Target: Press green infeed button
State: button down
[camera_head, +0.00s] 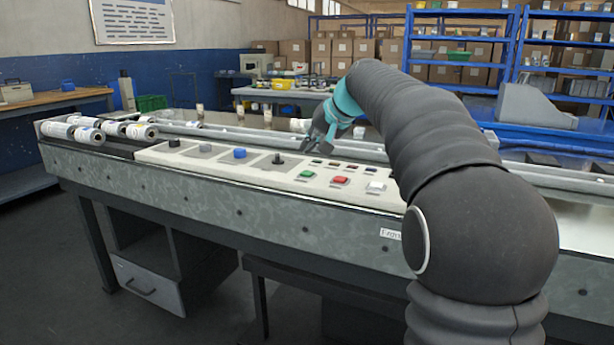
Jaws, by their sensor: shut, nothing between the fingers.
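The green button (306,174) sits on the pale control panel (225,167) along the front of the long grey machine. A red button (340,180) and a white button (376,187) are to its right on the same panel. My gripper (310,148) is shut and empty, pointing down over the back part of the panel. In the picture it is above the green button, apart from it. The exact height of the fingertips over the panel is hard to tell. My dark arm hides the panel's right end.
A blue knob (239,153) and black knobs (278,159) stand on the panel to the left. Several printed rolls (90,135) lie at the machine's left end. A rail (270,138) runs behind the panel. The floor in front is mostly clear.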

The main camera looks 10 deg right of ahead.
aim_at(309, 173)
jog(key=shift+f+b, duration=1)
jog(key=shift+f, duration=0.7)
jog(key=shift+f, duration=0.15)
jog(key=shift+f, duration=0.3)
